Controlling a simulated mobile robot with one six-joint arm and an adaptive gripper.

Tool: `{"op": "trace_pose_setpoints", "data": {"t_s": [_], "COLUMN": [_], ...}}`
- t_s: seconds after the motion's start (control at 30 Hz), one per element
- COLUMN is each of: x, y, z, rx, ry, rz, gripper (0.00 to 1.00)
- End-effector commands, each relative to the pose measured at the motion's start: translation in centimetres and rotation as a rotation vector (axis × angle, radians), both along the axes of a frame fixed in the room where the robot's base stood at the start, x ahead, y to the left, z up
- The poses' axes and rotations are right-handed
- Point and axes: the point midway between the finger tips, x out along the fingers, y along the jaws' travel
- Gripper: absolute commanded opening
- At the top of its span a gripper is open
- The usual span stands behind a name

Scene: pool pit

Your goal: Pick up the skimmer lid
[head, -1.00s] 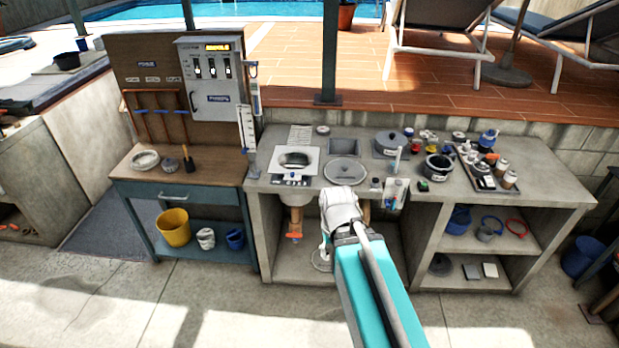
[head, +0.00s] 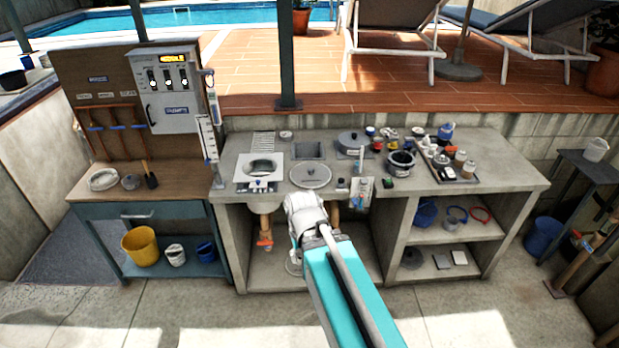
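A round grey lid with a small knob (head: 310,175), which looks like the skimmer lid, lies flat on the concrete counter (head: 225,178). It is just right of the white square skimmer plate (head: 243,168) with its dark round opening. My arm reaches up from the bottom of the head view, and its white wrist part is below the lid in the picture, at the counter's front. My gripper's fingers cannot be made out; they seem hidden behind the wrist. Nothing visibly touches the lid.
A square recess (head: 309,150) lies behind the lid, and a grey round pot (head: 354,143) stands to its right. A bottle tray (head: 466,180) and dark pot (head: 401,163) stand farther right. A wooden bench with a control panel (head: 166,90) stands left.

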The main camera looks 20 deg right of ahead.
Motion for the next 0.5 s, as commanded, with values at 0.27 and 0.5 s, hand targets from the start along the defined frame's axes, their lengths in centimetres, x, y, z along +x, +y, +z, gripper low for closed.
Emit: {"op": "trace_pose_setpoints", "data": {"t_s": [0.27,0.5], "x": [0.0,0.0], "y": [0.0,0.0], "z": [-3.0,-6.7], "rx": [0.0,0.0], "ry": [0.0,0.0], "rz": [0.0,0.001], "gripper": [0.57,0.57]}}
